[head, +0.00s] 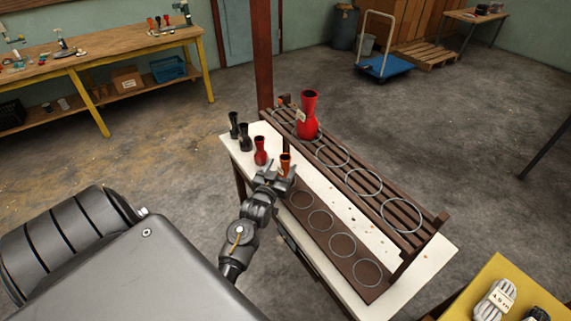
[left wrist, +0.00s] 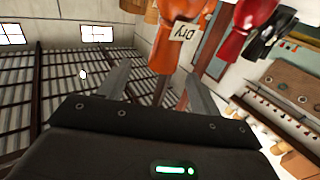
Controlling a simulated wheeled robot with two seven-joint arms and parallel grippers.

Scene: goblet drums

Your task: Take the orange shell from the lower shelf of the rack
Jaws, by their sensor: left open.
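The orange shell (head: 286,160) stands on the lower shelf (head: 331,237) of the rack, at the near end of a row of shells. In the left wrist view the orange shell (left wrist: 162,45) carries a pale tag (left wrist: 184,32) reading "DRY". My left gripper (head: 276,172) is at the orange shell and hides its lower part in the head view. The left wrist view shows the left gripper (left wrist: 158,84) with its fingers apart and the shell just beyond the tips. I cannot tell whether they touch it. My right gripper is not in view.
A red shell (head: 260,152) and two black shells (head: 245,138) stand beside the orange one. A larger red shell (head: 308,118) stands on the upper slatted shelf (head: 398,194). Empty rings (head: 320,220) mark both shelves. A yellow table (head: 512,272) is at lower right.

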